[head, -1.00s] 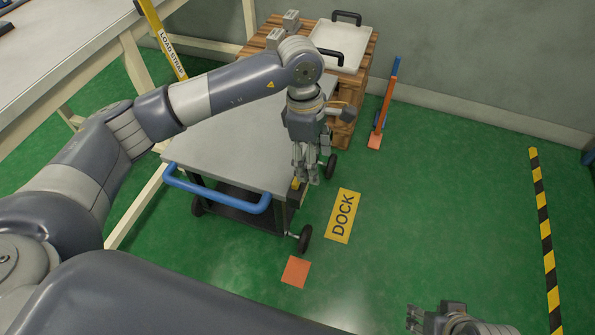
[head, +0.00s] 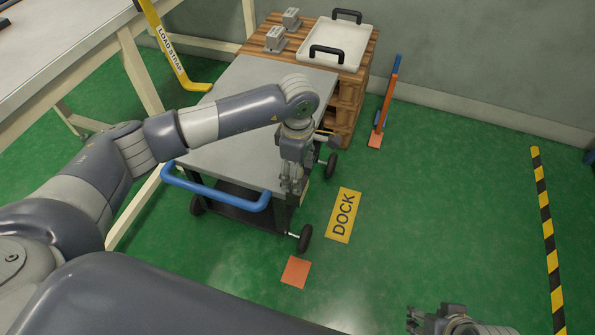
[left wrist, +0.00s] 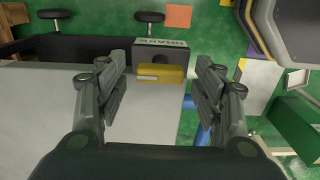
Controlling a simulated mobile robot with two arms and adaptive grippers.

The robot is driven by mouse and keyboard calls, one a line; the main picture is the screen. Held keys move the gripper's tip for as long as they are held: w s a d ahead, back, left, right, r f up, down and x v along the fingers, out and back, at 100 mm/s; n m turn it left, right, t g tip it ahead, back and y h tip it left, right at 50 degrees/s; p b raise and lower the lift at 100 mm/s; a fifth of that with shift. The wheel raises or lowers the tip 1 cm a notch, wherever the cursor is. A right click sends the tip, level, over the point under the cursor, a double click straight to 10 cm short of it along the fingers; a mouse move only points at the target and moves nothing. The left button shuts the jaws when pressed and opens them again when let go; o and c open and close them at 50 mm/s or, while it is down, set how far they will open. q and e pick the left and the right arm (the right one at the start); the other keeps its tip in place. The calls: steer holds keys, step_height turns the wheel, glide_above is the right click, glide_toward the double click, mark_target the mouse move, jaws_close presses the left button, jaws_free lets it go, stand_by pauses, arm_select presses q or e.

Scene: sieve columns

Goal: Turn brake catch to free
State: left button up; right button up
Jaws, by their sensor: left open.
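The yellow brake catch (left wrist: 161,75) lies across the face of a dark box marked BRAKE (left wrist: 160,52) at the edge of the cart's grey top. In the left wrist view it sits between the spread fingers of my left gripper (left wrist: 163,68), with clear gaps on both sides. In the head view my left gripper (head: 291,187) points down at the cart's right edge, open and empty, and hides the catch. My right gripper (head: 437,320) is at the bottom edge, partly cut off, away from the cart.
The cart (head: 240,150) has a blue handle (head: 222,197) and dark wheels. A wooden pallet stack (head: 352,100) with a white tray (head: 335,42) stands behind it. A yellow DOCK sign (head: 343,215) and an orange square (head: 296,271) lie on the floor.

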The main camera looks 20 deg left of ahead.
arm_select(q)
steer(key=c, duration=1.1)
steer(key=shift+o, duration=0.3)
